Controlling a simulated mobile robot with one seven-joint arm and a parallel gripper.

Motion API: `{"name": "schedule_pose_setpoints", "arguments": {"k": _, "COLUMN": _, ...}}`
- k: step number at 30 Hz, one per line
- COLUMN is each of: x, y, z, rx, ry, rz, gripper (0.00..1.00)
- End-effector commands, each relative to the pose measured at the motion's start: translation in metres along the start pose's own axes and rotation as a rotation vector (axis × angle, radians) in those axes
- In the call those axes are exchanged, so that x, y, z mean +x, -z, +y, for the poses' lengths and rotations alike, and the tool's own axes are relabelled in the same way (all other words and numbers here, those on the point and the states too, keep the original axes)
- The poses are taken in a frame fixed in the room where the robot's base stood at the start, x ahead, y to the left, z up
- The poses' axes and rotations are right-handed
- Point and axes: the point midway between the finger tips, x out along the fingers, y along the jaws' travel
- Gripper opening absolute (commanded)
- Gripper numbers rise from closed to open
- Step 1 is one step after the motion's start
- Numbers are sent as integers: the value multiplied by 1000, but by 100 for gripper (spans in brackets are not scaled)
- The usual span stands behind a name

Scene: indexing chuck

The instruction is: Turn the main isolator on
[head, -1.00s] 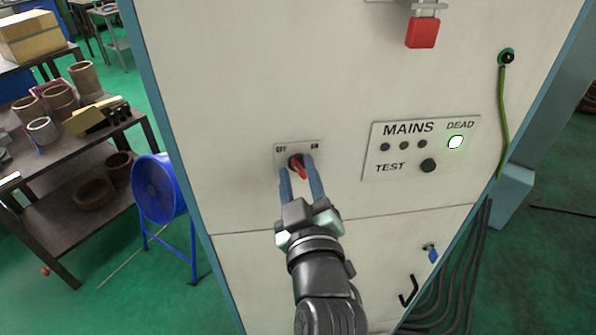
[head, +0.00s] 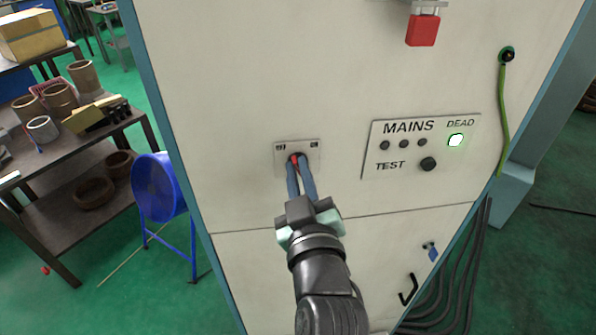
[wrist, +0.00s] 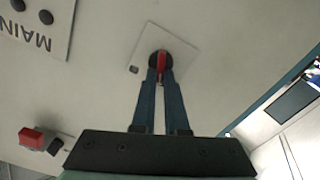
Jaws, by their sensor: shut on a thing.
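The isolator switch has a red handle (head: 295,159) on a dark round base, set in a pale plate (head: 310,152) with small labels at its upper corners. The plate is on the front of the cream cabinet. My gripper (head: 299,172) reaches up to the switch with its blue fingers closed on the red handle. In the wrist view the handle (wrist: 161,66) sits between the fingertips (wrist: 161,77). The fingers cover part of the handle in the head view. The mains panel (head: 420,146) at right has a lit lamp (head: 456,140) under the word DEAD.
A red padlock (head: 422,30) hangs above on the cabinet. A green cable (head: 503,120) runs down at right. A blue fan (head: 160,188) and a dark workbench (head: 50,180) with parts stand at left. A blue key-like piece (head: 432,253) sits lower right.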

Motion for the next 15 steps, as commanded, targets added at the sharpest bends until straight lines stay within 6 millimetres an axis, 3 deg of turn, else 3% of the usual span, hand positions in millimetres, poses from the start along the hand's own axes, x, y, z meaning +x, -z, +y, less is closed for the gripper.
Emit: {"name": "schedule_pose_setpoints", "arguments": {"k": 15, "x": 0, "y": -1, "z": 5, "rx": 459, "ry": 2, "rz": -2, "gripper": 0}}
